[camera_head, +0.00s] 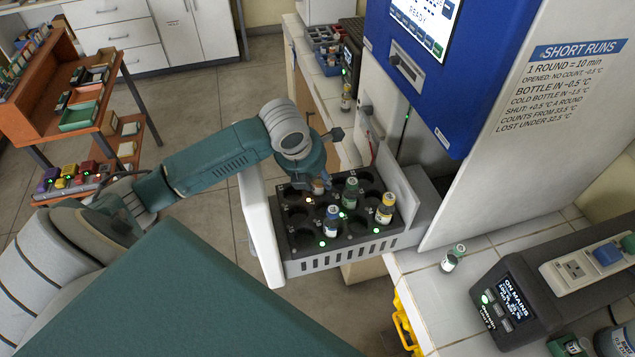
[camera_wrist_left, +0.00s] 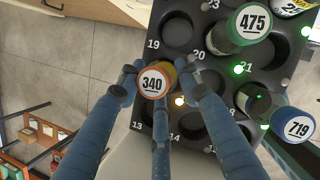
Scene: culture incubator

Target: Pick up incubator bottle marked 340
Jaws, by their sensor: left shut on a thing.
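The bottle marked 340 (camera_wrist_left: 152,82) has an orange-rimmed cap with a white top and shows upright in the left wrist view. The blue fingers of my left gripper (camera_wrist_left: 160,90) are closed around it. In the head view my left gripper (camera_head: 314,180) is over the black rack (camera_head: 300,240), hiding most of this bottle. I cannot tell whether its base is clear of its hole. My right gripper is not in view.
In the rack stand a green bottle marked 475 (camera_wrist_left: 252,22), a blue one marked 719 (camera_wrist_left: 298,126) and a yellow-capped one (camera_head: 385,208). Several holes are empty. The blue incubator body (camera_head: 440,90) rises behind. A small bottle (camera_head: 453,258) stands on the tiled counter at right.

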